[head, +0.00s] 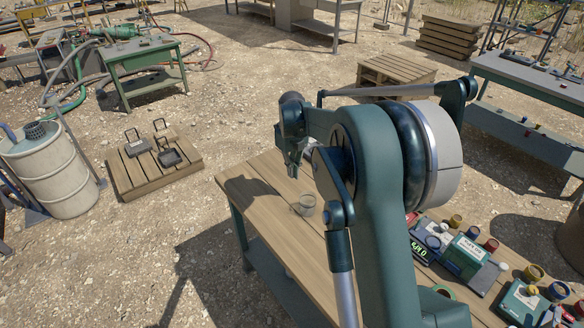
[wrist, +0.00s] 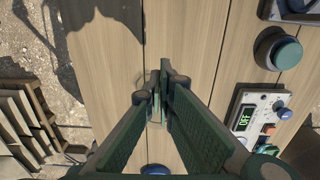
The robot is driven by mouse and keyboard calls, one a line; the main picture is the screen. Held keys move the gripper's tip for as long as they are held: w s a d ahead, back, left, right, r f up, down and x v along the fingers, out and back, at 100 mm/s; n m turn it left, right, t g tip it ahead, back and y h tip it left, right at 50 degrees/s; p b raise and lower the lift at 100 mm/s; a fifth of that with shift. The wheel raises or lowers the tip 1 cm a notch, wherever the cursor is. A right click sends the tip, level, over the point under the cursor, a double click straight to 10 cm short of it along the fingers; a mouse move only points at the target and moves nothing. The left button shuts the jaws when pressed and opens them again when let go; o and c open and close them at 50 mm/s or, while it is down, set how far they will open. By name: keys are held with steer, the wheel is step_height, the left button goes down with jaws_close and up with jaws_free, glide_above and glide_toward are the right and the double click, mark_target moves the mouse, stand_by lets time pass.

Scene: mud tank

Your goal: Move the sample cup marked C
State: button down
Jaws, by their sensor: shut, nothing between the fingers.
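A small clear cup (head: 305,204) stands on the wooden table in the head view; I cannot read any letter on it. In the wrist view a faint clear rim (wrist: 149,78) shows behind the fingertips, and most of it is hidden by them. My gripper (wrist: 165,80) is shut and empty, its fingertips together above the table. In the head view my gripper (head: 293,168) is partly hidden by my arm, above the table and a little left of the cup. I cannot tell whether the fingertips touch anything.
The wooden table (head: 262,215) is bare at its left end. Instruments (head: 465,257) and several small jars crowd its right side. A meter reading OFF (wrist: 245,120) and a green-topped round thing (wrist: 285,52) lie right in the wrist view. A blue-topped item (wrist: 155,169) is at the bottom.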

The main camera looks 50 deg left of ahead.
step_height(320, 180, down, 6)
steer(key=shift+r, duration=0.15)
steer(key=shift+d, duration=2)
steer(key=d+b, duration=0.4)
steer(key=d, duration=1.6)
steer(key=shift+a, duration=0.15)
